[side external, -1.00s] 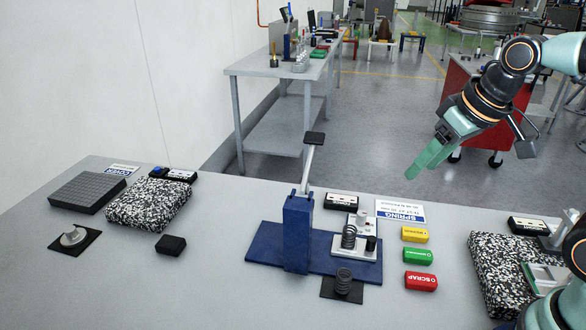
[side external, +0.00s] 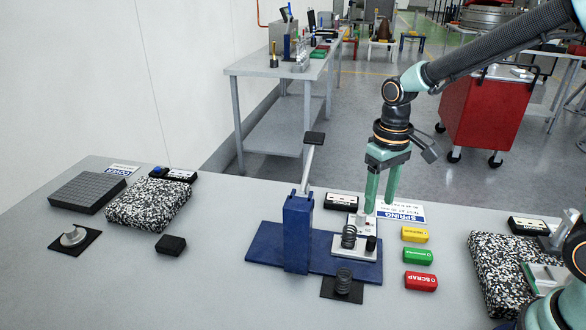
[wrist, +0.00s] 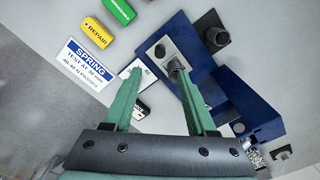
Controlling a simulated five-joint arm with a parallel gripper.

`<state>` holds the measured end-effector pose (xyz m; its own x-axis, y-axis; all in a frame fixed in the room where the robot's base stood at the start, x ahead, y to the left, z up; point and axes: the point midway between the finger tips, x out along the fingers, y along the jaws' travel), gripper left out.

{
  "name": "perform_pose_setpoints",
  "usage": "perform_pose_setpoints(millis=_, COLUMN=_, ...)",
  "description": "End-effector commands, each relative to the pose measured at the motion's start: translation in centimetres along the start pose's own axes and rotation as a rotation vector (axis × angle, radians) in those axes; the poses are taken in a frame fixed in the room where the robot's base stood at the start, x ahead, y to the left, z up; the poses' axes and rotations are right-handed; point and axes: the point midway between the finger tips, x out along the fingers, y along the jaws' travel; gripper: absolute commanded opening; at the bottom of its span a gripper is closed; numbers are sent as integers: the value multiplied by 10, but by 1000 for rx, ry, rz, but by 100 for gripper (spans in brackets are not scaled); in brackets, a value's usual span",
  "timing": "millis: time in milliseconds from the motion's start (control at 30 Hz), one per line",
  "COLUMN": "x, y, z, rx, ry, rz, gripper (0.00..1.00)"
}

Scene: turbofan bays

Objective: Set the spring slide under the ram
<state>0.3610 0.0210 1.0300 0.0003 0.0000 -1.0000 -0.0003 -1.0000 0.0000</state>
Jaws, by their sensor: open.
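The spring slide (side external: 355,254) is a pale plate carrying a dark coil spring (side external: 349,237) and a black knob (side external: 371,244). It lies on the blue base (side external: 318,263), to the right of the blue press column (side external: 298,230) with its raised lever. The ram itself cannot be made out. My gripper (side external: 379,207) is open and empty, pointing down above and behind the slide. In the wrist view my gripper (wrist: 156,69) has its fingertips spread near the slide's tall post, with one tip overlapping the spring in the picture. I cannot tell if they touch.
A second spring (side external: 343,281) stands on a black mat in front of the base. Yellow (side external: 415,234), green (side external: 418,256) and red (side external: 420,281) blocks line the right. A SPRING card (side external: 408,212) lies behind. Speckled pads lie at both sides.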

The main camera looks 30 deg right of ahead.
Motion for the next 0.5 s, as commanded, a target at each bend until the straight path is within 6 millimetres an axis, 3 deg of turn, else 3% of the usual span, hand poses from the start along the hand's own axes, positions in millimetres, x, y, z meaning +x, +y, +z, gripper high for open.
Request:
perform_pose_setpoints(millis=300, x=62, y=0, z=2, rx=0, ry=-7, rz=0, gripper=57)
perform_pose_setpoints(millis=500, x=90, y=0, z=1, rx=0, ry=-4, rz=0, gripper=57)
